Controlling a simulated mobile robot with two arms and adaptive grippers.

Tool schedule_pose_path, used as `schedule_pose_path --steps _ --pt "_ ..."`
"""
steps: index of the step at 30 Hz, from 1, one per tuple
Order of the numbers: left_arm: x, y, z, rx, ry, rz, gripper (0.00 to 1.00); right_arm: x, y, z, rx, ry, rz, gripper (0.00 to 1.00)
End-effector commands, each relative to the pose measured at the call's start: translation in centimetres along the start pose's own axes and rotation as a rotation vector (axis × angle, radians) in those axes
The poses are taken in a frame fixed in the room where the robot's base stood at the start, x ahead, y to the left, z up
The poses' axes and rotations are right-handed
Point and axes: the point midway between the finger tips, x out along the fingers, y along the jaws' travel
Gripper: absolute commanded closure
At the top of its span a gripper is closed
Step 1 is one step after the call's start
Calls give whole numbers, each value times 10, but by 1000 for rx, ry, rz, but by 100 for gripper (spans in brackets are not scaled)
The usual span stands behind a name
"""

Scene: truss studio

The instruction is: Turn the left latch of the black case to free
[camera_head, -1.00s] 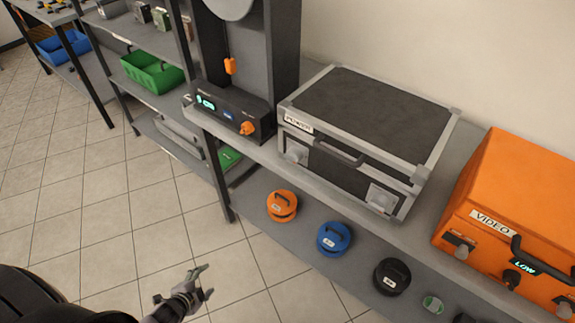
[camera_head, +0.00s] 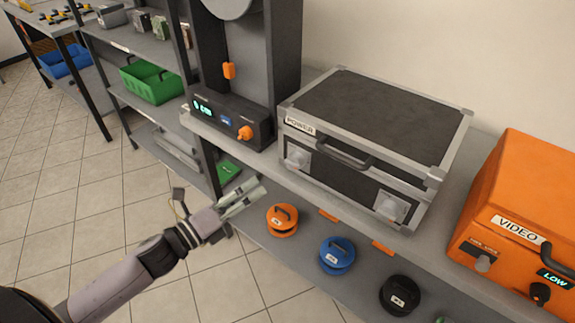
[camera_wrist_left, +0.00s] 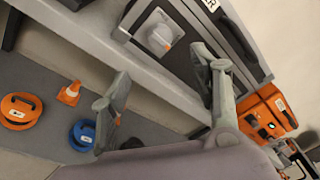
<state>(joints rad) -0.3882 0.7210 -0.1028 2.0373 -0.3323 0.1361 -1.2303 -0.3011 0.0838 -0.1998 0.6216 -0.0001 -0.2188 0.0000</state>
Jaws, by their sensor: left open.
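The black case (camera_head: 366,112) with grey metal edges and a POWER label stands on the shelf in the head view. Its left latch (camera_head: 298,157) is a light grey plate with a knob on the front, left of the handle (camera_head: 342,153). The right latch (camera_head: 391,207) is on the same face. My left gripper (camera_head: 254,194) is open and empty, in front of and below the left latch, apart from it. In the left wrist view the left latch (camera_wrist_left: 158,37) shows beyond the open fingers (camera_wrist_left: 168,95). My right gripper is not in view.
An orange VIDEO case (camera_head: 515,205) stands to the right. A black control box (camera_head: 230,115) with an orange knob is at the left. Orange (camera_head: 283,220), blue (camera_head: 337,256) and black (camera_head: 400,296) round weights sit on the lower shelf. The shelf edge lies below the latches.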

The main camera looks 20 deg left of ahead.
Motion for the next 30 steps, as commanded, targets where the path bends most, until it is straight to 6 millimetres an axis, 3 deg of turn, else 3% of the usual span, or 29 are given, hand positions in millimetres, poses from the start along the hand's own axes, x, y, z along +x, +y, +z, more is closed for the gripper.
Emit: schedule_pose_path --steps 18,24,30 --pt "107 -1 1 -2 -2 0 44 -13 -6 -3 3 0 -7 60" --pt "124 0 0 -3 -1 2 44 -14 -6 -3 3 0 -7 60" --pt "128 1 0 -3 0 2 44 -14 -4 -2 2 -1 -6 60"
